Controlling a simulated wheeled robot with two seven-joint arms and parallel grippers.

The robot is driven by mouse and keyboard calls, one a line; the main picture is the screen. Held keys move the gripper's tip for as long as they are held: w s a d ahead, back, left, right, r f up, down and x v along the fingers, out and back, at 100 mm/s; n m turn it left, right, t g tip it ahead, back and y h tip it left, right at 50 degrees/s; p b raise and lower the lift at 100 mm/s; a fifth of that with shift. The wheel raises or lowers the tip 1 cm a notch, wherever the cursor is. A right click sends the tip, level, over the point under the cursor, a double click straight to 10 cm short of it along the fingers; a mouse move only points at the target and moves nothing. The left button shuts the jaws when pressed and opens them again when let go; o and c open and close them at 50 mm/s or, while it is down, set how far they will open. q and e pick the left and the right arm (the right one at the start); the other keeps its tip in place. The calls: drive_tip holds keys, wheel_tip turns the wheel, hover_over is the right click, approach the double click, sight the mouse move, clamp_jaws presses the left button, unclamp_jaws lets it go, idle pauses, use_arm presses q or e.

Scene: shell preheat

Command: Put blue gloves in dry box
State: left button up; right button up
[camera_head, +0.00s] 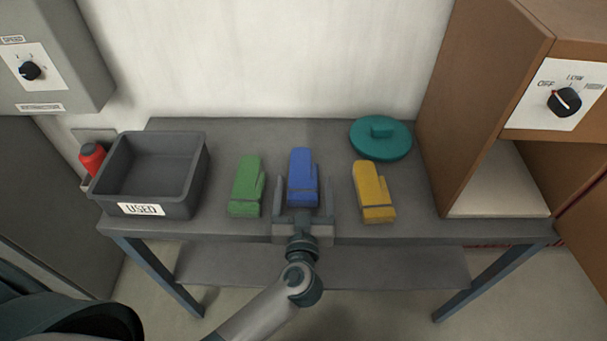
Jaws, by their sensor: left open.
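The blue gloves (302,168) lie on the grey table between the green and yellow gloves. My left gripper (303,188) is open at the table's front edge, with one finger on each side of the near end of the blue gloves. Whether the fingers touch them cannot be told. A brown wooden box (480,75) stands at the right end of the table, with an OFF/LOW/HIGH dial (565,102) and an open, pale-floored compartment (500,190). No label on it reads dry box. My right gripper is not in view.
Green gloves (246,185) and yellow gloves (373,190) flank the blue ones closely. A teal round lid (381,146) lies behind the yellow gloves. A grey bin labelled USED (140,209) stands at left, beside a red-topped object (92,157). The table (425,228) is bare near the front right.

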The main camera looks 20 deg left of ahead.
sight(304, 172)
use_arm(q)
drive_tip(key=x, duration=0.3)
drive_tip(key=shift+w+a+r, duration=0.15)
drive_tip(key=shift+a+r, duration=0.05)
drive_tip(key=shift+r, duration=0.05)
drive_tip(key=shift+w+a+f+p, duration=0.15)
drive_tip(key=shift+w+p, duration=0.15)
drive_tip(key=shift+w, duration=0.3)
drive_tip(key=shift+c, duration=0.3)
drive_tip(key=c, duration=1.3)
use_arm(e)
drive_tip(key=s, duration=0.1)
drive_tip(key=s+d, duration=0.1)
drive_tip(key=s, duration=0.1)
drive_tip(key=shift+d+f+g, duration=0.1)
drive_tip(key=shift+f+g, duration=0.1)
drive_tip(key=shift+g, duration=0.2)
